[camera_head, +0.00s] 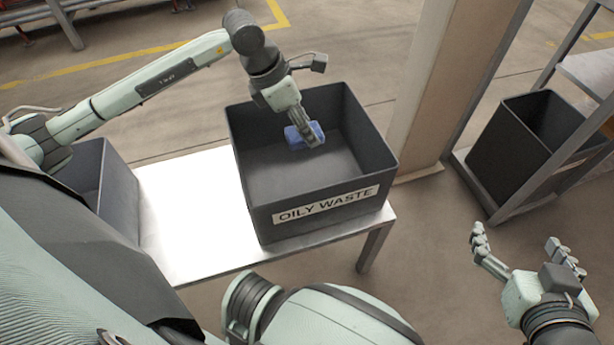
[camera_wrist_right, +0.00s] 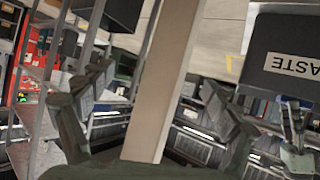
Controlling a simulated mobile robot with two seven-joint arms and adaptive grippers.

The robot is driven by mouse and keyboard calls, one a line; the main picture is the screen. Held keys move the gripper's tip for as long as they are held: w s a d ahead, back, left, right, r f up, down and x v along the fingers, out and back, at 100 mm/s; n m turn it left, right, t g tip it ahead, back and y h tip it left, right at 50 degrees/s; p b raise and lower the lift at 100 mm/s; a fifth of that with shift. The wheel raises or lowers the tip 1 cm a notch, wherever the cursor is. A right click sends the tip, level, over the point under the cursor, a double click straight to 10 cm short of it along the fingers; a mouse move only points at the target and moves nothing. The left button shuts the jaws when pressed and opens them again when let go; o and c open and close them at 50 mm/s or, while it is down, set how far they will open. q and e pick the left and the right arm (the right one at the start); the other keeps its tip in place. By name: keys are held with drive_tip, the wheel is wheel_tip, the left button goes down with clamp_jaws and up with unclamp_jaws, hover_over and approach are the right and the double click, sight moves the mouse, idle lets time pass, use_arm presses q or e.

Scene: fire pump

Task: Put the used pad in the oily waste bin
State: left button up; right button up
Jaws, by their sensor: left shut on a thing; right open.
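The oily waste bin (camera_head: 318,216) is a dark grey open box with a white "OILY WASTE" label, on the right end of a metal table. Part of it also shows in the right wrist view (camera_wrist_right: 275,60). My left gripper (camera_head: 308,138) reaches down over the bin's opening and is shut on a blue pad (camera_head: 295,137). The pad appears within the bin's rim; its exact height above the floor of the bin is hard to tell. My right gripper (camera_head: 520,255) is open and empty, right of the table and apart from the bin.
The table (camera_head: 190,205) is bare left of the bin. Another grey bin (camera_head: 112,190) stands at its left end. A beige post (camera_head: 420,90) rises behind the oily waste bin's right side. A shelf rack with a dark bin (camera_head: 520,150) stands at the right.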

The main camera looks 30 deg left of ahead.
sight(305, 141)
use_arm(q)
wheel_tip(305, 141, down, 4)
drive_tip(key=shift+f+b, duration=0.25)
drive_tip(key=shift+b, duration=0.5)
wheel_tip(305, 141, down, 5)
drive_tip(key=shift+f+b, duration=0.1)
drive_tip(key=shift+b, duration=0.3)
wheel_tip(305, 141, down, 5)
drive_tip(key=shift+r+b, duration=0.15)
drive_tip(key=shift+b, duration=0.15)
use_arm(e)
drive_tip(key=a+r+t+y, duration=0.2)
drive_tip(key=a+r+t, duration=0.1)
drive_tip(key=r, duration=0.4)
drive_tip(key=a+r+t+y, duration=0.3)
drive_tip(key=a+r+t, duration=0.1)
drive_tip(key=r, duration=0.4)
drive_tip(key=shift+w+a+t, duration=0.15)
drive_tip(key=shift+a+t, duration=0.15)
drive_tip(key=shift+t, duration=0.1)
use_arm(q)
drive_tip(key=shift+f, duration=0.2)
use_arm(e)
drive_tip(key=shift+r, duration=0.25)
use_arm(q)
drive_tip(key=o, duration=1.1)
drive_tip(key=shift+o, duration=0.2)
drive_tip(key=shift+r, duration=0.1)
